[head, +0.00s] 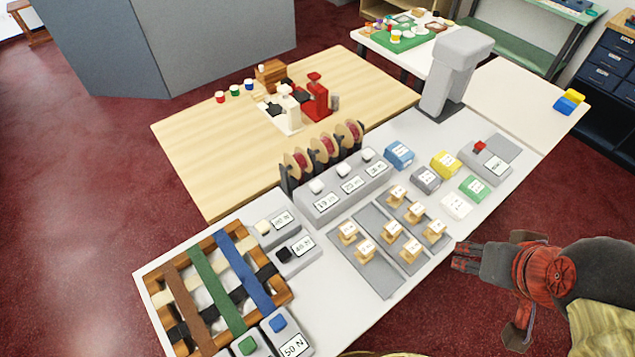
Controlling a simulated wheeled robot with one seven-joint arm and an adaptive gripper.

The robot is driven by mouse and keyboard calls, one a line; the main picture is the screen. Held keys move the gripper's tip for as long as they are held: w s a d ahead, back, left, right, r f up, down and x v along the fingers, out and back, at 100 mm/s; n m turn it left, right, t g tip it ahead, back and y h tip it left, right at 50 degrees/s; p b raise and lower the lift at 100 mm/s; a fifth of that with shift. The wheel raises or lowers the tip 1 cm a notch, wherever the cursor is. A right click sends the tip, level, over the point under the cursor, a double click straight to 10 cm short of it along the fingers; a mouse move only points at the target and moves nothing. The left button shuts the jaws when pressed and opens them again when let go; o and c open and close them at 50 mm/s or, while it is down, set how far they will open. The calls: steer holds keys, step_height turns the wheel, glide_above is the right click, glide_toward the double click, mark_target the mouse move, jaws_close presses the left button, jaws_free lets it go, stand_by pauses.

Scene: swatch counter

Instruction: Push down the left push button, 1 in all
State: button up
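A long grey box (345,193) on the white counter carries three pale push buttons in a row, each with a printed label. The left button (316,186) is the nearest of the three to the picture's left, the middle button (343,169) and right button (368,154) follow. All three stand raised, as far as I can tell. My gripper (462,257) is at the right, beyond the counter's front edge, pointing left. It is well apart from the buttons and touches nothing I can see. Its finger gap is too small to make out.
Single-button boxes with white (265,227), black (284,254), green (247,344) and blue (278,322) buttons stand near a woven strap frame (176,262). Reels (326,147) stand behind.

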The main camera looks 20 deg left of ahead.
jaws_close()
stand_by(1.6)
